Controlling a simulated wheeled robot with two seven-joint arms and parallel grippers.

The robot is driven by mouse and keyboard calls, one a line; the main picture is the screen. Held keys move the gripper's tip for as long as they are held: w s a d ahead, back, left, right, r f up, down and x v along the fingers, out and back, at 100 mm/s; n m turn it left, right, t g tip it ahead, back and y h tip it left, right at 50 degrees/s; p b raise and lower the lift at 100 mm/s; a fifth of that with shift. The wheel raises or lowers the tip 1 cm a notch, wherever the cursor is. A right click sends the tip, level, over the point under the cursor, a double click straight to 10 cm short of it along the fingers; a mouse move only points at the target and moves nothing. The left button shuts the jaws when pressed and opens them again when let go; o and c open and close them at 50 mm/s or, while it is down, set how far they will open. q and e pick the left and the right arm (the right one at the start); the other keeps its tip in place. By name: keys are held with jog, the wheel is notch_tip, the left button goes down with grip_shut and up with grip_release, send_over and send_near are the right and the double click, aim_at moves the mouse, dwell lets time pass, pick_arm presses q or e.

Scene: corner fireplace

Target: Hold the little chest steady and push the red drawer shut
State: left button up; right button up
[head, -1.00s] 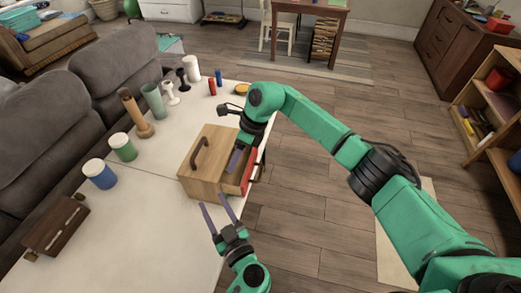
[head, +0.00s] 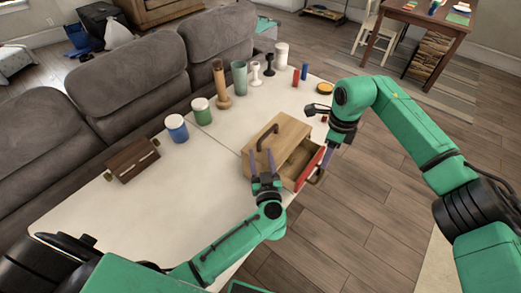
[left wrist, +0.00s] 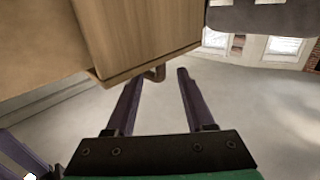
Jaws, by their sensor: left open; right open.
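The little wooden chest (head: 262,141) stands on the white table with a dark handle (head: 266,136) on top. Its red drawer (head: 309,168) is pulled out to the right, and its inside shows. My left gripper (head: 262,158) is open at the chest's near side, its fingers pointing towards it. In the left wrist view the chest (left wrist: 140,35) fills the upper part, and a small brown handle piece (left wrist: 156,73) shows between the open fingertips; contact cannot be told. My right gripper (head: 329,155) is open near the drawer's red front, partly hidden by its own wrist.
A dark brown box (head: 132,160) lies at the table's left. Blue and green jars (head: 177,128), a wooden pestle-like piece (head: 220,85) and several other items line the back, before the grey sofa (head: 130,75). The table's front left is clear.

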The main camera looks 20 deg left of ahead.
pick_arm(q)
jog(key=x, duration=0.2)
jog(key=shift+w+a, duration=0.15)
jog(key=shift+w, duration=0.1)
grip_shut()
dwell(1.1)
